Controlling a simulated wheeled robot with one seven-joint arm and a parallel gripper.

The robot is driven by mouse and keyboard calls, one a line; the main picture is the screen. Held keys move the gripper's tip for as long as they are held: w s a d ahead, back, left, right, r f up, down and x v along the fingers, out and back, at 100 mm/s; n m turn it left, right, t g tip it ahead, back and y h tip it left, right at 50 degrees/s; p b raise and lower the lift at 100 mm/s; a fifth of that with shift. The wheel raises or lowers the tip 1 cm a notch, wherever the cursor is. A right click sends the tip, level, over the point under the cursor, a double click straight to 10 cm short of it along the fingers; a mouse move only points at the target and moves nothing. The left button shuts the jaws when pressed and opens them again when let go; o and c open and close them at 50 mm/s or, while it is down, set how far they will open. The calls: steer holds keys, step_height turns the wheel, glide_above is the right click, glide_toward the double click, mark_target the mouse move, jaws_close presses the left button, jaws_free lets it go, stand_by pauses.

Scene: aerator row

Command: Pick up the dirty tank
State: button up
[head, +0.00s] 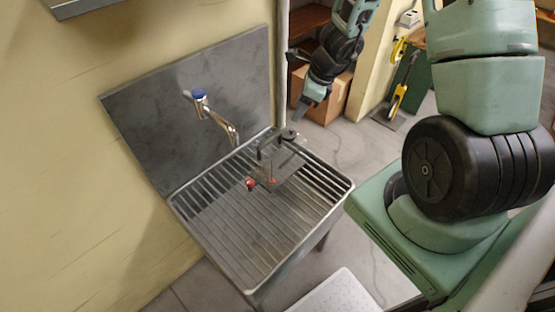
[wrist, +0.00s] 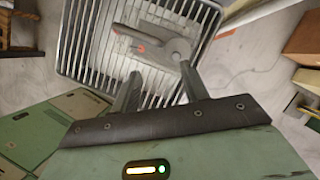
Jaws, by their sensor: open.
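What appears to be the dirty tank (head: 283,165) is a grey, see-through-looking piece with dark fittings and small red parts. It rests on the slatted metal rack of the sink (head: 235,235), near its back right corner. In the wrist view the tank (wrist: 150,47) lies just beyond my fingertips, its round grey fitting close to the right finger. My gripper (head: 300,113) is above the rack's back right corner, beside the tank. In the wrist view my gripper (wrist: 160,72) is open, with nothing between the fingers. The tank's exact outline is hard to tell.
A chrome tap (head: 215,118) with a blue top projects from the grey splashback (head: 140,120) behind the rack. A pole stands behind the back right corner. A cardboard box (head: 328,95) and a yellow-handled tool (head: 398,98) stand farther back. The rack's front is clear.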

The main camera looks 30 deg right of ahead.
steer(key=b, duration=0.4)
glide_above(283, 143)
step_height(283, 143, down, 10)
steer(key=shift+f, duration=0.15)
steer(key=shift+s, duration=0.1)
jaws_close()
stand_by(1.0)
